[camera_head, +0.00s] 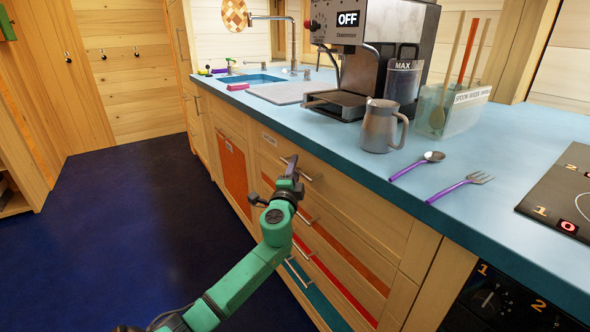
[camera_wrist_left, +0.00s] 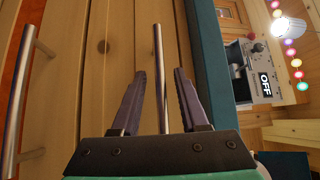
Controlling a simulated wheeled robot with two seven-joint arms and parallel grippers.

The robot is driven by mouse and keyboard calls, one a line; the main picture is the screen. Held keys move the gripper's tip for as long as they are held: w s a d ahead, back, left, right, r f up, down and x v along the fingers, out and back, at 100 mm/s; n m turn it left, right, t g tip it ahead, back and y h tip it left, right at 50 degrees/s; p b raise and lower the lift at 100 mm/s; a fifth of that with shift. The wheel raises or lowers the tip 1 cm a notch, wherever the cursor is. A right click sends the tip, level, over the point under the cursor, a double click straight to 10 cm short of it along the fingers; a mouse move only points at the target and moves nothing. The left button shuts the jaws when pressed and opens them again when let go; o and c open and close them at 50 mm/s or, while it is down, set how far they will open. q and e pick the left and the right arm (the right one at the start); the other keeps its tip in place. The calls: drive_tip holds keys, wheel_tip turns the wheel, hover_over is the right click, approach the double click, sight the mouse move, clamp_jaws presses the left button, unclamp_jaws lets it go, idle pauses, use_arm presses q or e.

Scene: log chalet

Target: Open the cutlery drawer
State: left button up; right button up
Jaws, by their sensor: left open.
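In the left wrist view, the open left gripper (camera_wrist_left: 160,73) has one dark finger on each side of the handle bar (camera_wrist_left: 158,45). The fingers show no visible contact with the bar. My right gripper is not in view.
Lower drawers with orange, red (camera_head: 330,277) and teal fronts lie below. On the counter (camera_head: 345,143) stand a coffee machine (camera_head: 365,45), a metal jug (camera_head: 379,127) and a utensil box (camera_head: 455,108), with a spoon (camera_head: 418,165) and fork (camera_head: 460,187). The dark floor (camera_head: 140,220) at left is clear.

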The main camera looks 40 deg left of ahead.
use_arm(q)
clamp_jaws()
idle(1.4)
